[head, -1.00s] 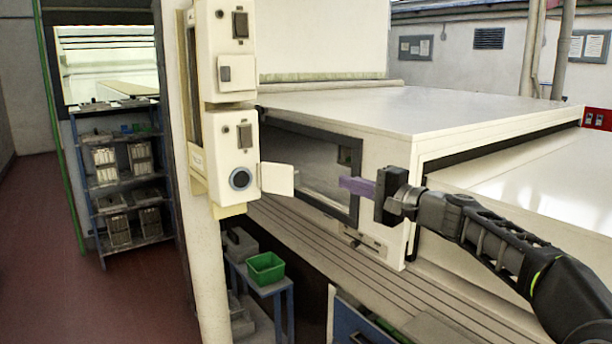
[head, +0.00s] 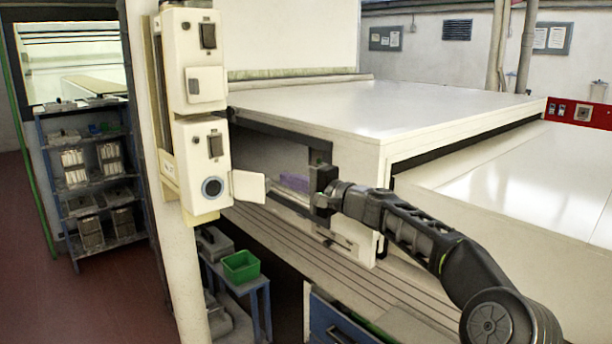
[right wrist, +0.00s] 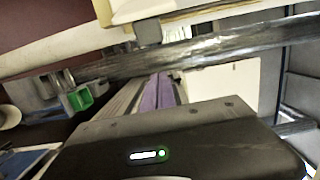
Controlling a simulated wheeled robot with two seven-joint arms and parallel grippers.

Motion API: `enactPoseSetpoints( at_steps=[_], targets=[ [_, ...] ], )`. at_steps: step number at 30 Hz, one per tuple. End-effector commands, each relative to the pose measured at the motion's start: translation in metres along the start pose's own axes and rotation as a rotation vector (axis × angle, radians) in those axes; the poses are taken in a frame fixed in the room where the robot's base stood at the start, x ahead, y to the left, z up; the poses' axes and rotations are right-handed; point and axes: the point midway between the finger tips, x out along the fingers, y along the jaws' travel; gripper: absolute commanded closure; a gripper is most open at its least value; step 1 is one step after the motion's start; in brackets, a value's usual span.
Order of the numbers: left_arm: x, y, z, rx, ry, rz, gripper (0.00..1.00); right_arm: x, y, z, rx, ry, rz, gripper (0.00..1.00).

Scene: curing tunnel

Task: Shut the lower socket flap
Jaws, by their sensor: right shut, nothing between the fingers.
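The lower socket flap (head: 249,186) is a small white plate. It stands open, swung out to the right of the lower socket box (head: 199,160) on the white post. The round blue-ringed socket (head: 212,187) beside it is uncovered. My right gripper (head: 283,179) has purple fingers that are shut and empty. Its tips are just right of the flap's free edge, with what looks like a small gap. The fingers also show in the right wrist view (right wrist: 158,92), closed together. I cannot clearly make out the flap in that view. My left gripper is not in view.
The upper box carries another white flap (head: 205,84), which looks closed. The tunnel housing (head: 330,108) with its dark opening stands close behind and right of my gripper. Below are a ribbed bed (head: 300,236) and a green bin (head: 241,265) on a blue stand.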

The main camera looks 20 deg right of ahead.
Motion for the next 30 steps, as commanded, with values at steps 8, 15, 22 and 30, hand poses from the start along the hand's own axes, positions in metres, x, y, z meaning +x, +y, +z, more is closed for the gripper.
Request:
enactPoseSetpoints(
  at_steps=[8, 15, 22, 30],
  targets=[
    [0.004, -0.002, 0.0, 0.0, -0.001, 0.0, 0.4, -0.003, 0.001, 0.027, 0.0, 0.0, 0.0, 1.0],
    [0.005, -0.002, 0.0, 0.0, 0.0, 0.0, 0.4, -0.006, 0.0, 0.038, 0.0, 0.001, 0.0, 1.0],
    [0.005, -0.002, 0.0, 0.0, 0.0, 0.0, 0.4, -0.006, 0.0, 0.038, 0.0, 0.001, 0.0, 1.0],
    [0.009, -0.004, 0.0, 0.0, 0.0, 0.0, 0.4, -0.007, 0.001, 0.039, -0.001, 0.01, 0.0, 1.0]
  ],
)
